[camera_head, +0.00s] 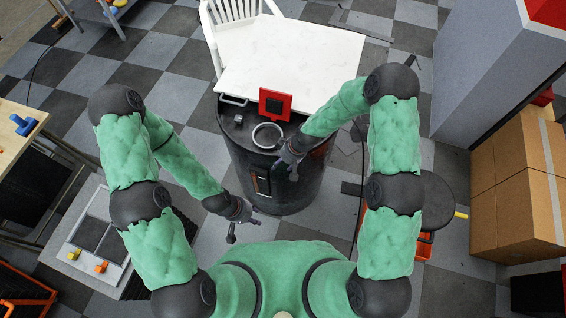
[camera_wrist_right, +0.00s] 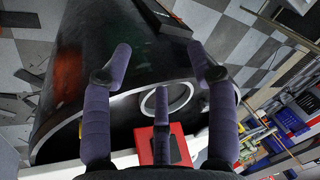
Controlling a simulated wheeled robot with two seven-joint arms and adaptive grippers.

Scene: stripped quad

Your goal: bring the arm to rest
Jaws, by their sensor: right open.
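My right gripper (camera_head: 286,170) is at the near upper side of a black drum (camera_head: 270,192), just in front of its top rim. In the right wrist view its fingers (camera_wrist_right: 160,62) are spread wide with nothing between them. The drum's dark side (camera_wrist_right: 95,70) fills much of that view behind the fingers. My left gripper (camera_head: 244,222) hangs lower, in front of and left of the drum's base. Its small fingers look spread and empty. Both of my arms are bent at the elbow.
On the drum top are a ring-shaped item (camera_head: 267,135) and a red-framed block (camera_head: 275,103). A white table (camera_head: 290,65) and white chair (camera_head: 236,12) stand behind. Cardboard boxes (camera_head: 515,190) are at right, a wooden bench (camera_head: 20,130) at left. A dark round stool (camera_head: 430,200) stands beside my right arm.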

